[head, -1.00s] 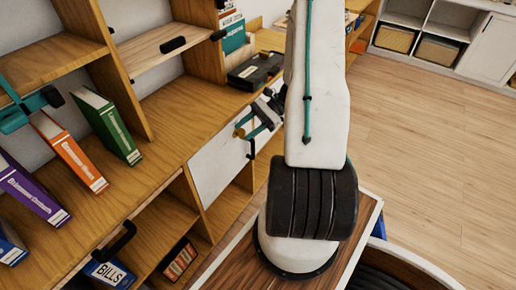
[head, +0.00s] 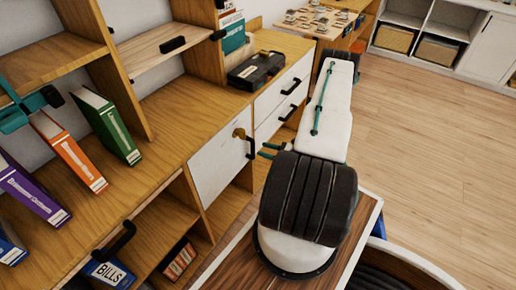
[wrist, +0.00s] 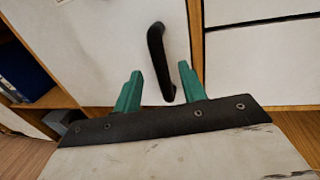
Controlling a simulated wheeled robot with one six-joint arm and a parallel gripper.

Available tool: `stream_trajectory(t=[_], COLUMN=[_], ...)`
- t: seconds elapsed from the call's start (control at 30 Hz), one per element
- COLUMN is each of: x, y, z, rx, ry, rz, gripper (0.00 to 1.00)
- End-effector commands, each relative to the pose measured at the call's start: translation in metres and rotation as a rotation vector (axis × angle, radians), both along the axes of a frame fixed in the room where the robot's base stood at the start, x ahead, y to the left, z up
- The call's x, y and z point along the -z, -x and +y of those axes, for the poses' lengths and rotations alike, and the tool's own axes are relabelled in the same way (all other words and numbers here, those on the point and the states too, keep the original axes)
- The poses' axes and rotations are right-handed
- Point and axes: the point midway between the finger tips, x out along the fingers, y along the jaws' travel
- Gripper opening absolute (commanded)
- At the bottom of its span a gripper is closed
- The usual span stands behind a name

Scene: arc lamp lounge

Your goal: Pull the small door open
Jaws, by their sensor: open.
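The small white door (head: 222,162) is in the low wooden cabinet and looks shut, flush with its front. In the wrist view the door (wrist: 95,55) fills the upper left and the handle (wrist: 157,55) stands nearly upright. My gripper (wrist: 160,80) is open, its green fingers on either side of the handle's lower part in the picture; I cannot tell whether they touch it. In the head view my gripper (head: 268,150) is just right of the handle, partly hidden by my arm.
White drawers (head: 284,98) with black handles are right of the door. A black case (head: 257,70) lies on the cabinet top. Open wooden floor (head: 440,150) is at the right.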

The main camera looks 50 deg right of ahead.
Motion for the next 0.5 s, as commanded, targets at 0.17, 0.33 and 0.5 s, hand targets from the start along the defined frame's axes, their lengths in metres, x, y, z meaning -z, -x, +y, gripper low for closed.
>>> stream_trajectory(t=[0.17,0.33,0.5], x=[0.0,0.0,0.0], y=[-0.026,-0.036,-0.037], z=[0.008,0.01,0.011], rx=[-0.004,-0.002,-0.001], ry=[0.001,0.001,0.001], rz=[0.0,0.0,0.0], gripper=[0.41,0.41,0.41])
